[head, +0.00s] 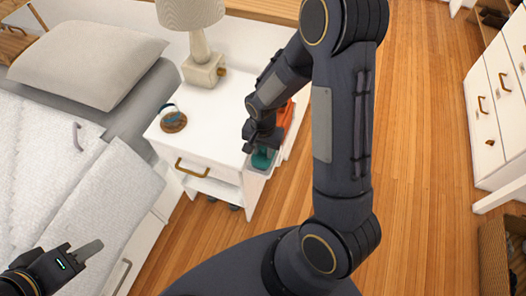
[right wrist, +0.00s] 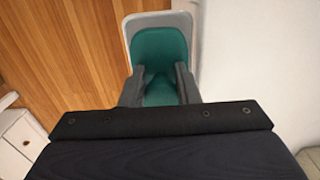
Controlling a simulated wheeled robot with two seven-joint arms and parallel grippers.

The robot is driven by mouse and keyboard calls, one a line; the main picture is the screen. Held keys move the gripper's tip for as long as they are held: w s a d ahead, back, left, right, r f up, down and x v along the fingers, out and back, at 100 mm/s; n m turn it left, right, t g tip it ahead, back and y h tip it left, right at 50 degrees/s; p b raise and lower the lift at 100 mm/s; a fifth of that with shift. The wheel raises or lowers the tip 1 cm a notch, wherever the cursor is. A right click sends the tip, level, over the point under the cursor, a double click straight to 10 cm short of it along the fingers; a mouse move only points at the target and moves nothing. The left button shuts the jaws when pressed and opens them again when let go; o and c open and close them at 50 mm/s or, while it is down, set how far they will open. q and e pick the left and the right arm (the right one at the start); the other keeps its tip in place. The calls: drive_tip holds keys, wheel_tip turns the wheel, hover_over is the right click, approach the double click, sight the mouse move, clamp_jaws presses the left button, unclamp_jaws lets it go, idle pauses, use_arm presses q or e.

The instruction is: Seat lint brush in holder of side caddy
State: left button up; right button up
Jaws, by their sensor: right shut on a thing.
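The teal lint brush (head: 262,159) is at the right side of the white nightstand, under my right gripper (head: 256,146). In the right wrist view my right gripper (right wrist: 160,82) is shut on the teal lint brush (right wrist: 160,48), a finger on each side. A pale grey holder (right wrist: 187,22) of the side caddy frames the brush there; it also shows below the brush in the head view (head: 260,171). How deep the brush sits in it cannot be told. My left gripper (head: 84,250) is empty over the bed's lower left; its finger gap is unclear.
The nightstand (head: 203,118) bears a lamp (head: 203,65) and a small round item on a brown base (head: 173,121). An orange object (head: 286,117) is behind my right gripper. The bed (head: 60,165) is left. A white drawer unit (head: 497,110) stands right, with open wooden floor between.

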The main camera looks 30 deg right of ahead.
drive_tip(key=shift+f, duration=0.65)
drive_tip(key=shift+f, duration=0.15)
drive_tip(key=o, duration=1)
drive_tip(key=shift+o, duration=0.2)
